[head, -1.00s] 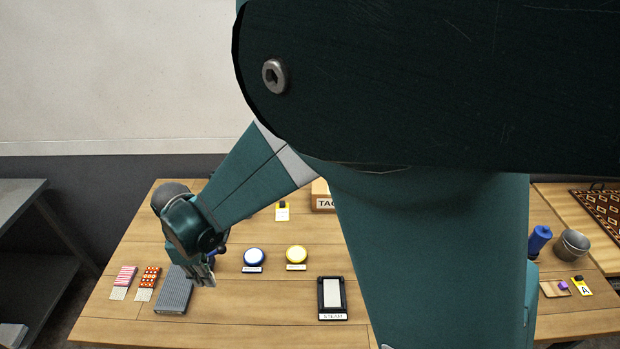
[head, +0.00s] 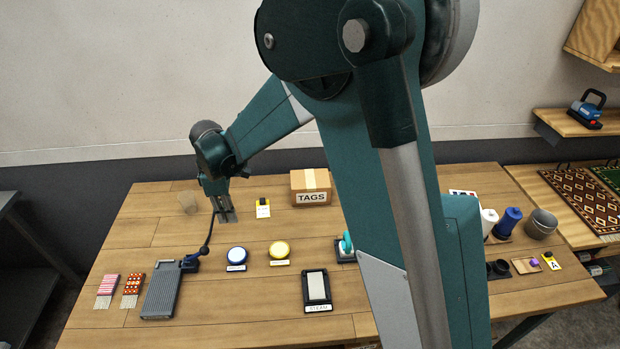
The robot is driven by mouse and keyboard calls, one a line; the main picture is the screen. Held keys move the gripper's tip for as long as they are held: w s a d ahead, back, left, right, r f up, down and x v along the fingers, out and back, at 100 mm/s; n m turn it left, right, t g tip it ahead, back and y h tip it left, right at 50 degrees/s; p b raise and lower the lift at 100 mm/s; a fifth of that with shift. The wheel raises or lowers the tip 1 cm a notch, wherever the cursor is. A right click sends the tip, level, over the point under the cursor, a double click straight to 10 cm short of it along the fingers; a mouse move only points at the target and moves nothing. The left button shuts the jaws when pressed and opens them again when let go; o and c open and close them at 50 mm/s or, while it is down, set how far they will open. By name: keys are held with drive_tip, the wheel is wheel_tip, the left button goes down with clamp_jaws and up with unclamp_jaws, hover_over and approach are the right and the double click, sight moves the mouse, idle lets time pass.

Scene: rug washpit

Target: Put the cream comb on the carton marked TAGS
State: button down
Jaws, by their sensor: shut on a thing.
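The carton marked TAGS (head: 301,184) stands closed near the back of the table, its label facing me. My gripper (head: 228,217) is to the left of the carton and apart from it, pointing down over the back left of the table. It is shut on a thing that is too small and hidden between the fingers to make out. I cannot pick out a cream comb anywhere in view.
A grey ribbed block (head: 160,292) with a dark cord lies front left, beside pink (head: 107,287) and orange (head: 132,287) fringed swatches. A blue-rimmed button (head: 236,256), a yellow button (head: 279,250) and a STEAM panel (head: 317,286) sit mid-table.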

drive_tip(key=w+d+r+p, duration=0.2)
drive_tip(key=w+d+r, duration=0.1)
drive_tip(key=w+d, duration=1.05)
wheel_tip(320, 180, up, 3)
drive_tip(key=p, duration=0.1)
hover_over(310, 178)
drive_tip(key=shift+s+d+r, duration=0.1)
drive_tip(key=shift+f, duration=3.15)
drive_tip(key=shift+f+p, duration=0.3)
drive_tip(key=shift+f, duration=1.6)
drive_tip(key=shift+f, duration=0.2)
